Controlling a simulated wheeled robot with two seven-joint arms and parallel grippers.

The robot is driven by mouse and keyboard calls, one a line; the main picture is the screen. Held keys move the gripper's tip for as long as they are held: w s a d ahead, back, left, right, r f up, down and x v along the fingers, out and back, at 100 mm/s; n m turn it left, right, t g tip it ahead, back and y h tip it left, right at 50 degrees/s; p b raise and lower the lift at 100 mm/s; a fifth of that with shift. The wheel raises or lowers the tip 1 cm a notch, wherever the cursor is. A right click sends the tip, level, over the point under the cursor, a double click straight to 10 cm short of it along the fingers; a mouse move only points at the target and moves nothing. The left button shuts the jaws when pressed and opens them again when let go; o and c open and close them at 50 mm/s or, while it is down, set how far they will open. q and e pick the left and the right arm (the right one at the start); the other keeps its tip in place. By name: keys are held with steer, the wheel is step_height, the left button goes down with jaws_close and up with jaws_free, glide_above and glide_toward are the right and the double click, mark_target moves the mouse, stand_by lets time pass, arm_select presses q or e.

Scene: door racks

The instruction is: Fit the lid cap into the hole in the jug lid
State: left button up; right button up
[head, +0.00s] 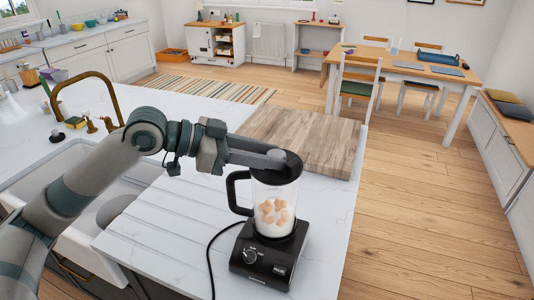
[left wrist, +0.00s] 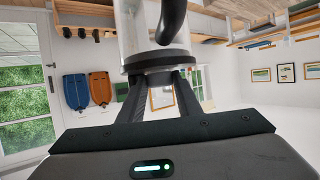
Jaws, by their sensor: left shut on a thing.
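The blender jug (head: 273,200) stands on its black base (head: 268,255) on the counter, with pale chunks and white stuff inside. Its black jug lid (head: 289,170) is on top, and the handle (head: 236,192) points left. My left gripper (head: 274,156) reaches in from the left and is at the top of the lid. It is shut on the lid cap, which is mostly hidden between the fingers. In the left wrist view, the two fingers (left wrist: 158,90) meet the dark lid rim (left wrist: 157,58) below the clear jug wall. I cannot tell whether the cap is in the hole. My right gripper is not in view.
A wooden board (head: 306,138) lies on the counter behind the jug. The sink (head: 75,200) and brass tap (head: 88,92) are to the left. A black cable (head: 212,255) runs left of the base. The counter's right edge is close to the jug.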

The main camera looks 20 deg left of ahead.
arm_select(q)
steer(key=shift+f, duration=0.15)
steer(key=o, duration=1.1)
steer(key=shift+f, duration=0.15)
steer(key=shift+s+a, duration=0.1)
steer(key=shift+s, duration=0.05)
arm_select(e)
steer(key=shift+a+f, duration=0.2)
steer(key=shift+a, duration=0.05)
arm_select(q)
steer(key=shift+s+a+b, duration=0.25)
steer(key=shift+a+b, duration=0.2)
steer(key=shift+b, duration=0.05)
arm_select(e)
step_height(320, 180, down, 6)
steer(key=b, duration=0.5)
arm_select(q)
steer(key=b+v, duration=0.2)
steer(key=v, duration=1.4)
steer(key=shift+r+b, duration=0.35)
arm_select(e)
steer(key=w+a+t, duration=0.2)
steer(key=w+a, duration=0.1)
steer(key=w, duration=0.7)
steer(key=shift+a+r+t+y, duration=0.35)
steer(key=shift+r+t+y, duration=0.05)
arm_select(q)
steer(key=shift+a, duration=0.15)
